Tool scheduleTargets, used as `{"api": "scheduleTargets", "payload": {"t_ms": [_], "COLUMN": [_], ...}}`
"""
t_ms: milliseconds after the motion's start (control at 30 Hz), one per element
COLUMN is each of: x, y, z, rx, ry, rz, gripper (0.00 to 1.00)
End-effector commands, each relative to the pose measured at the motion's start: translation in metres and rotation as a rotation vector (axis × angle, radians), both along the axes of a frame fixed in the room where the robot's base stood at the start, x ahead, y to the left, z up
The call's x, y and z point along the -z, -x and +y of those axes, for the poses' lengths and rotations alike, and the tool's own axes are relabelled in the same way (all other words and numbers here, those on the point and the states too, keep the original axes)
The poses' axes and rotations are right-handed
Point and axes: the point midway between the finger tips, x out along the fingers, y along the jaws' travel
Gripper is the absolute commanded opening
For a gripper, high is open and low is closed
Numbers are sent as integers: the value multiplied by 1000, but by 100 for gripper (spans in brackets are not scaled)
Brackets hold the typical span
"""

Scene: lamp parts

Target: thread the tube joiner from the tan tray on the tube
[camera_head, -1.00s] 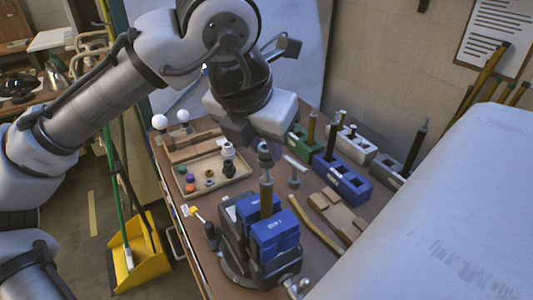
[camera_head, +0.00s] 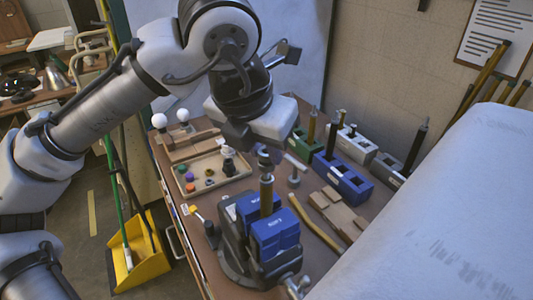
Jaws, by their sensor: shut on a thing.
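A brass-coloured tube (camera_head: 267,195) stands upright between the blue jaws of a vise (camera_head: 276,236) at the front of the bench. My gripper (camera_head: 263,149) is right above the tube's top, shut on a small dark tube joiner (camera_head: 264,158). The joiner is at the tube's upper end and roughly in line with it. I cannot tell whether it is around the tube or just over it. The tan tray (camera_head: 205,157) lies to the left behind the vise and holds several small coloured and dark parts.
Behind the vise stand a green block (camera_head: 301,140), a blue block (camera_head: 343,181) and a grey block (camera_head: 357,147), with upright rods near them. White bulbs (camera_head: 183,115) stand at the back left.

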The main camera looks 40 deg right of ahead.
Motion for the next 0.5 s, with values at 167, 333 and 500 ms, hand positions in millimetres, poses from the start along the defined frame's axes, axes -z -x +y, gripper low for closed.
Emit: {"api": "scheduleTargets", "payload": {"t_ms": [167,333,500], "x": [1,2,5], "y": [0,0,0], "z": [0,0,0], "rx": [0,0,0], "ry": [0,0,0], "rz": [0,0,0], "gripper": [1,1,1]}}
